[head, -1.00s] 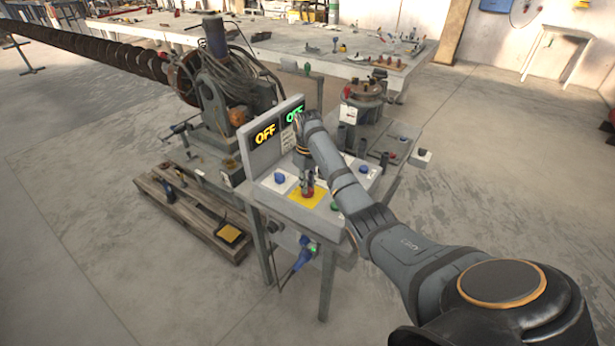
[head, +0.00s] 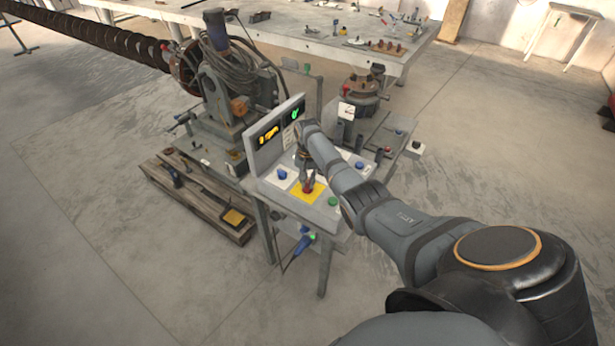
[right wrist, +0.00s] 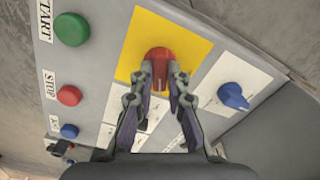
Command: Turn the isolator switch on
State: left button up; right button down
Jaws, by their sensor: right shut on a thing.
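The isolator switch is a red knob (right wrist: 159,55) on a yellow plate (right wrist: 197,47) in the right wrist view. In the head view the yellow plate (head: 298,194) lies on the sloped top of the grey control panel (head: 327,214). My right gripper (right wrist: 160,74) is shut on the red knob, one finger on each side. In the head view the right gripper (head: 308,184) points down at the yellow plate and mostly hides the knob. The left display (head: 268,134) shows orange characters and the right display (head: 294,114) a green one. My left gripper is not in view.
In the right wrist view, a green START button (right wrist: 71,29), a red STOP button (right wrist: 69,95) and a blue knob (right wrist: 232,95) flank the yellow plate. The auger machine (head: 225,95) stands behind the panel. A pallet (head: 195,200) lies at left on open floor.

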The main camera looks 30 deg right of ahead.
aim_at(307, 184)
jog(key=shift+m+p, duration=0.85)
jog(key=shift+m, duration=1.45)
jog(key=c, duration=1.3)
grip_release()
notch_tip(307, 184, up, 12)
